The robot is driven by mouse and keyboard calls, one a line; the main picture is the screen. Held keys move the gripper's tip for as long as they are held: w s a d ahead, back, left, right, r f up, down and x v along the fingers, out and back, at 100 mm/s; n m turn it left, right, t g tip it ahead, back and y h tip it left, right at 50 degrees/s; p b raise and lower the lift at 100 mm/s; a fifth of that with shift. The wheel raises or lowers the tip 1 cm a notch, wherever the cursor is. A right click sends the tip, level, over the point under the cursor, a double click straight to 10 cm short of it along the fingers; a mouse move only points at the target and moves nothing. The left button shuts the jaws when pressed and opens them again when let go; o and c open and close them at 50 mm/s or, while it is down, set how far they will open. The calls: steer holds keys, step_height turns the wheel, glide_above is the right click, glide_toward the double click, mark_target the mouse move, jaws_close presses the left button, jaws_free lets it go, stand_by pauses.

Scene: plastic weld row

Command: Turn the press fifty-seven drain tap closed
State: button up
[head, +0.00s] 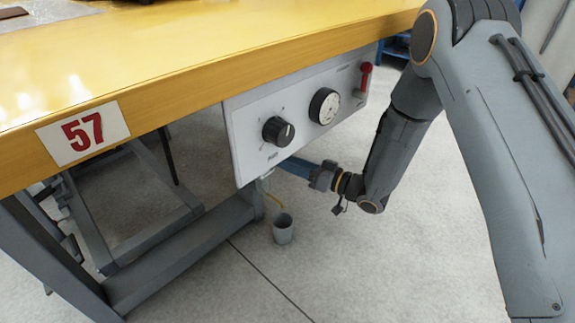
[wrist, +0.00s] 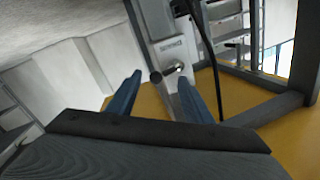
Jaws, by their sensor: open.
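The press is a pale panel box (head: 250,135) under the yellow bench marked 57. In the head view a small pale fitting, apparently the drain tap (head: 267,174), shows at the box's lower edge. In the wrist view the tap (wrist: 179,68) has a bright metal end and a short dark round-ended part, beside a labelled plate. My gripper (head: 292,167) is open, its blue fingers reaching under the box. In the wrist view the fingers of my gripper (wrist: 160,78) stand either side of the tap, apparently without touching. I cannot tell the tap's turn position.
A grey cup (head: 283,229) stands on the floor below, with a thin yellowish line above it. The panel has a black knob (head: 278,131), a dial (head: 324,106) and a red lever (head: 366,77). Bench legs (head: 170,250) stand at left. The floor at right is clear.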

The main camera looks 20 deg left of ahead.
steer(key=shift+w+a, duration=0.1)
steer(key=shift+a, duration=0.2)
